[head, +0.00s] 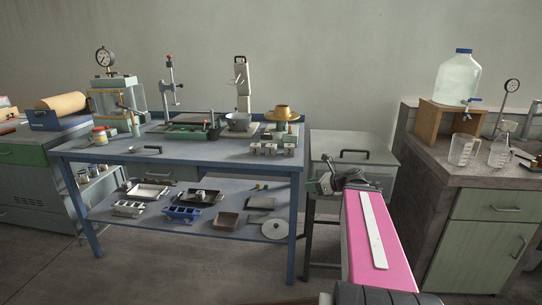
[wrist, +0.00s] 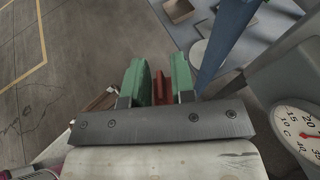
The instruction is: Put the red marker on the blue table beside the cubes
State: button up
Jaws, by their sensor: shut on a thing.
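The blue table (head: 75,154) stands in the middle of the head view. Several small grey metal cubes (head: 272,150) sit near its right front corner. My gripper (head: 324,185) is just right of the table, lower than its top, in front of a grey cabinet. In the wrist view my gripper's green fingers (wrist: 158,82) are closed around a red piece, the red marker (wrist: 159,90). The marker's far end is hidden, and I cannot make it out in the head view.
The grey cabinet (head: 380,148) is right of the table. A dial (wrist: 300,130) is close by in the wrist view. The table's front middle has free room.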

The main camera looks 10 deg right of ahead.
aim_at(235, 150)
jog(key=j+z, duration=0.75)
jog(key=j, duration=0.55)
jog(key=k+j+z, duration=0.1)
jog(key=j, duration=0.45)
jog(key=j+z, duration=0.1)
jog(key=j, duration=0.45)
jog(key=k+j, duration=0.15)
jog(key=j, duration=0.4)
jog(key=k+j+z, duration=0.1)
jog(key=j, duration=0.45)
